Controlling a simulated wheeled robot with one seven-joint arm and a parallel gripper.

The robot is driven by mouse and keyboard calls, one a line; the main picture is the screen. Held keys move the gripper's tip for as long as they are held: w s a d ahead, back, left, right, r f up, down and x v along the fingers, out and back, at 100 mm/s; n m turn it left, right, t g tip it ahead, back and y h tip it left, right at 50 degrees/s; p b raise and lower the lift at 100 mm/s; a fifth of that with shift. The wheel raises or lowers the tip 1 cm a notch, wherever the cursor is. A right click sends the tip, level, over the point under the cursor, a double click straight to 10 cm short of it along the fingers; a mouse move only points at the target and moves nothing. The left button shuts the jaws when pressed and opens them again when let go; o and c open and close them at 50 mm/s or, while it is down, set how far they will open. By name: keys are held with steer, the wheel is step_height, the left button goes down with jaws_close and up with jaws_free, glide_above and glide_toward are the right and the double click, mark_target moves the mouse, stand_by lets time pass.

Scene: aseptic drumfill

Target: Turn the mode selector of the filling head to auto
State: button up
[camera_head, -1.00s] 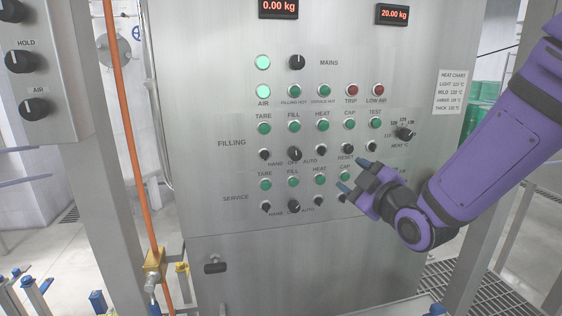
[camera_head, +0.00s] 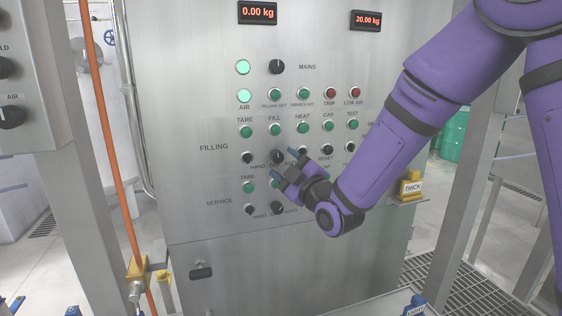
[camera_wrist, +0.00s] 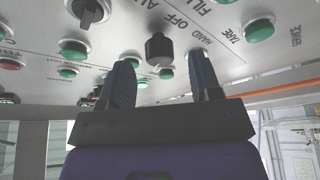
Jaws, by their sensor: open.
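The filling mode selector (camera_head: 277,156) is a black knob in the FILLING row of the steel panel, above the HAND, OFF and AUTO lettering. My gripper (camera_head: 284,167) is open in front of it, and its fingers hide part of the lettering. In the wrist view a black knob (camera_wrist: 158,48), which appears to be this selector, shows upside down between the spread fingertips of my gripper (camera_wrist: 161,58). The fingers look clear of it. I cannot tell clearly which way its pointer faces.
Green buttons, such as the FILL button (camera_head: 274,130), sit close above. The similar service selector (camera_head: 277,208) is below. The mains knob (camera_head: 277,67) is higher up. A yellow THICK block (camera_head: 411,186) stands at the panel's right. An orange pipe (camera_head: 113,140) runs down the left.

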steer(key=shift+x, duration=1.1)
steer(key=c, duration=0.9)
steer(key=shift+c, duration=0.2)
steer(key=shift+m, duration=0.5)
steer(key=m+t, duration=0.1)
steer(key=m, duration=0.1)
steer(key=m+t+h, duration=0.1)
steer(key=m, duration=0.2)
steer(key=shift+a+f+h, duration=0.1)
steer(key=shift+h, duration=0.2)
steer(key=m+t+h, duration=0.1)
steer(key=m+h, duration=0.1)
steer(key=m, duration=0.2)
steer(key=m+t+h, duration=0.1)
steer(key=m, duration=0.2)
steer(key=shift+s+a+m+h, duration=0.1)
steer(key=shift+m+h, duration=0.3)
